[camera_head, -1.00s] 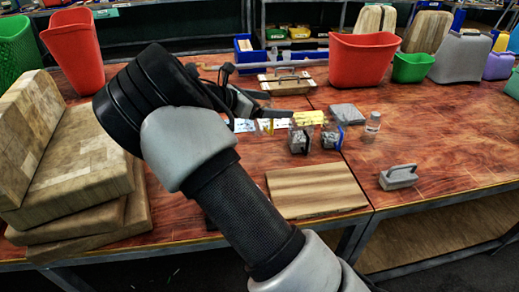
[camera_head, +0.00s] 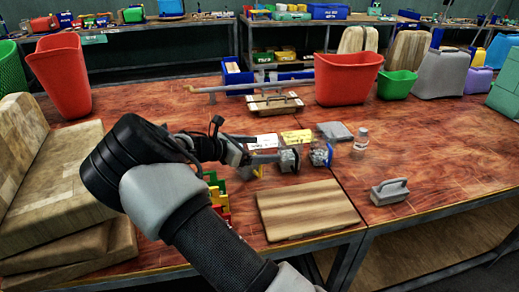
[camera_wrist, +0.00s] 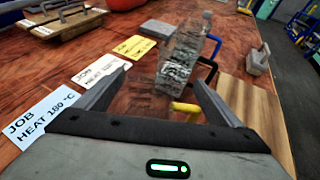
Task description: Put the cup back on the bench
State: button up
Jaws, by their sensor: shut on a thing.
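The clear cup with a yellow handle (camera_head: 258,171) is at my gripper in the head view; its yellow handle (camera_wrist: 187,109) also shows in the wrist view. My gripper (camera_wrist: 155,92) is shut on this see-through cup, its fingers on either side of it. The cup looks empty and close to the bench top (camera_head: 410,150); I cannot tell whether its base touches. Just beyond stand a cup of grey pieces with a black handle (camera_head: 288,160) and one with a blue handle (camera_head: 320,156).
A wooden board (camera_head: 310,210) lies in front of the cups. White and yellow job cards (camera_head: 297,136), a clear bottle (camera_head: 361,140) and a grey handled block (camera_head: 389,192) lie around. Small coloured bins (camera_head: 216,193) sit beside my arm. Bare bench lies right of the bottle.

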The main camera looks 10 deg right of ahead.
jog(key=o, duration=1)
jog(key=shift+a+r, duration=0.1)
jog(key=shift+r, duration=0.05)
jog(key=p+v, duration=0.2)
jog(key=v, duration=0.9)
jog(key=s+d+r+m+g+y, duration=0.2)
jog(key=s+d+r+m+y, duration=0.15)
jog(key=s+m, duration=0.2)
jog(key=s+d+r+m+g+y, duration=0.25)
jog(key=s+d+m, duration=0.2)
jog(key=s, duration=0.25)
jog(key=s+r+m+t+y, duration=0.1)
jog(key=s+r+m+y, duration=0.1)
jog(key=s+m, duration=0.2)
jog(key=s+r+m+t+y, duration=0.2)
jog(key=s+r+m, duration=0.1)
jog(key=s, duration=0.7)
jog(key=s+a+r+m+t+y, duration=0.1)
jog(key=s+r+m+t+y, duration=0.1)
jog(key=s+m, duration=0.3)
jog(key=shift+s+r+m+y, duration=0.3)
jog(key=shift+s+r, duration=0.35)
jog(key=shift+s, duration=0.25)
